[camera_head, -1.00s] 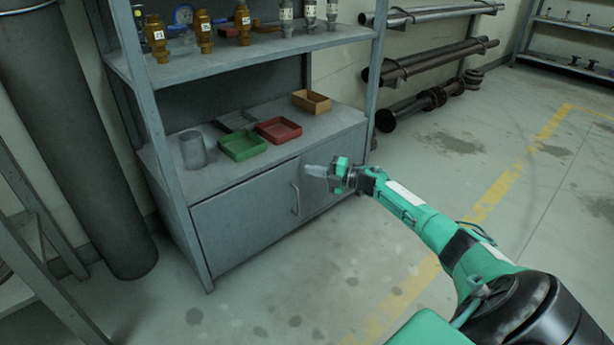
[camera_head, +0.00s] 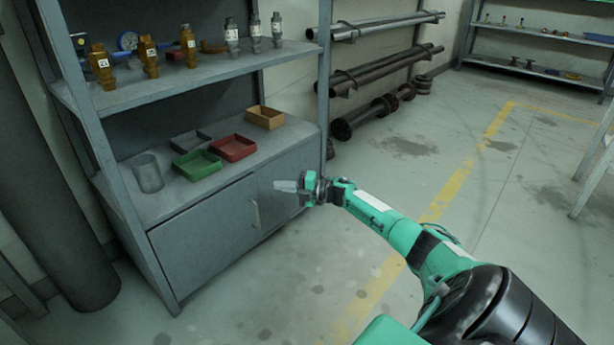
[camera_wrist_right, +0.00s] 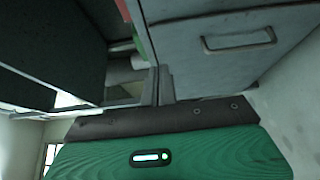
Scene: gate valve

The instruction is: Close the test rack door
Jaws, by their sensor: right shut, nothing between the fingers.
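The test rack (camera_head: 118,205) stands at the left in the head view, with a grey cabinet under its shelves. The cabinet's left door panel (camera_head: 200,235) carries a vertical handle (camera_head: 255,213) near its right edge. The front looks nearly flat, and I cannot tell whether the door is fully flush. My right gripper (camera_head: 285,186) is shut and empty in front of the cabinet's right part, to the right of the handle. In the right wrist view its fingers (camera_wrist_right: 160,85) are together, and the handle (camera_wrist_right: 237,40) shows at upper right, apart from them. My left gripper is out of view.
A green tray (camera_head: 196,165), a red tray (camera_head: 233,148), a tan box (camera_head: 265,117) and a clear container (camera_head: 148,173) stand on the cabinet top. Valves (camera_head: 148,57) line the shelf above. Pipes (camera_head: 385,70) hang behind. The floor (camera_head: 390,185) in front is mostly clear.

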